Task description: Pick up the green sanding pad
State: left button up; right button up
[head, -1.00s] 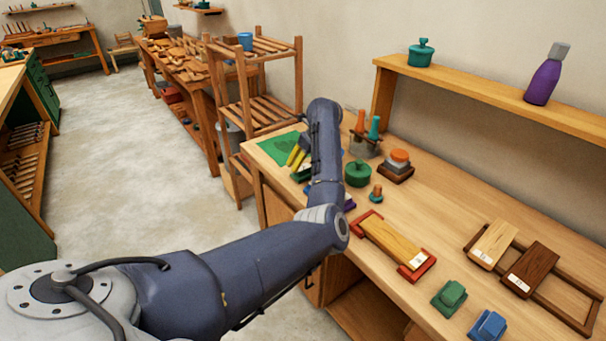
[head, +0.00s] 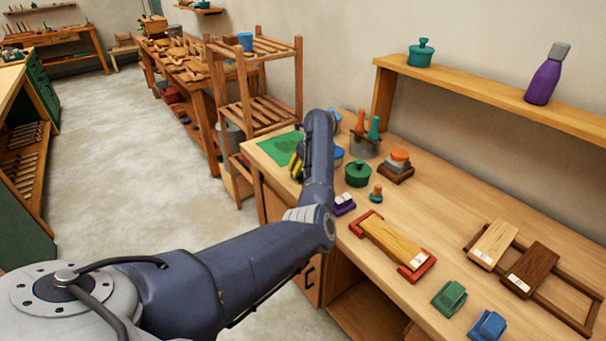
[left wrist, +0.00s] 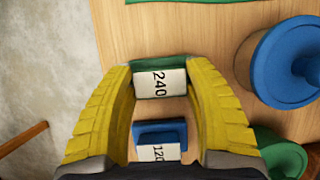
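The green sanding pad (left wrist: 160,81), with a white label reading 240, lies between the yellow fingertips of my left gripper (left wrist: 160,70) in the left wrist view. The fingers are apart, one on each side of the pad; I cannot make out a clear gap or firm contact. In the head view the left gripper (head: 296,165) is low over the far left end of the bench, and my arm hides much of it. A blue pad (left wrist: 160,132) labelled 120 lies beside the green one. My right gripper is not in view.
A purple pad (head: 343,204) lies right of my arm. A green lidded pot (head: 358,173) stands nearby, and a blue round knobbed object (left wrist: 288,62) is right of the fingers. A green mat (head: 281,147) lies behind. The bench front edge is close on the left.

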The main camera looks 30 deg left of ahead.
pick_arm(q)
jog(key=c, duration=0.7)
jog(key=shift+r, duration=0.2)
notch_tip(320, 180, up, 20)
jog(key=shift+f, duration=0.2)
